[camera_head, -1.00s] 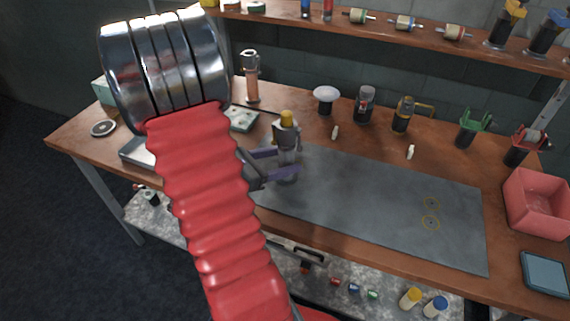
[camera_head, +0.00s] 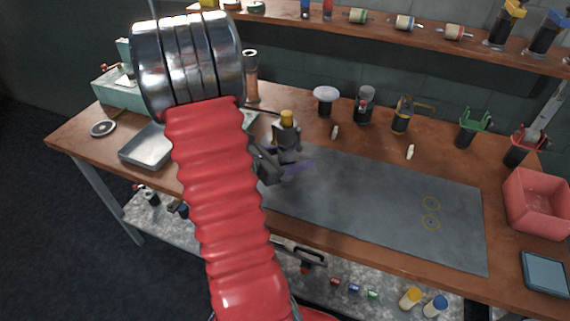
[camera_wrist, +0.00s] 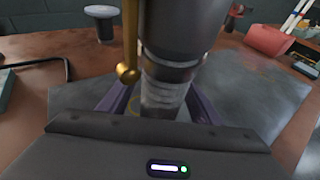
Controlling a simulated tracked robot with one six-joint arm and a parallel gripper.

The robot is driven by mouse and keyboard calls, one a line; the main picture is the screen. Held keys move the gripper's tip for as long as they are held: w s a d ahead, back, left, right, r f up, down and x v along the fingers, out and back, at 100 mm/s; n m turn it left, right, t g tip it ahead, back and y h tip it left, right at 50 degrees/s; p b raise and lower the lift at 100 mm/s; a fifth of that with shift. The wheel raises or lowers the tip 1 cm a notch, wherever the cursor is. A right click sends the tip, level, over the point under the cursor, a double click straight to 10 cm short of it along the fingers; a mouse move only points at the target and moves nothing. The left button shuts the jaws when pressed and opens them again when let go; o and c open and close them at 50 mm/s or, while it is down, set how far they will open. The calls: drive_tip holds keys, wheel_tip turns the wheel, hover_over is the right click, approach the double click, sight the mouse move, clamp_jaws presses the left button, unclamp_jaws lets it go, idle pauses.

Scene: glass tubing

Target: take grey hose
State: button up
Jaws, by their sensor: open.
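A grey burner-like device (camera_head: 287,132) with a yellow top stands at the left end of the dark mat. In the wrist view its dark cylinder (camera_wrist: 180,30) fills the upper middle, with a brass lever on its left. Below it is a paler grey, ribbed section (camera_wrist: 163,95); I cannot tell whether this is the grey hose. No separate grey hose can be made out. My gripper (camera_head: 292,166) is low at the device. Its purple fingers are open, one on each side of the ribbed section in the wrist view (camera_wrist: 160,104). The fingertips are partly hidden.
A dark mat (camera_head: 390,200) covers the bench middle and is mostly clear. A metal tray (camera_head: 146,150) lies left of my arm. A white-topped stand (camera_head: 326,98), jars and holders line the back. A pink bin (camera_head: 537,205) is at the right.

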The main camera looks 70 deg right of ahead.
drive_tip(key=shift+c, duration=0.2)
drive_tip(key=c, duration=1.4)
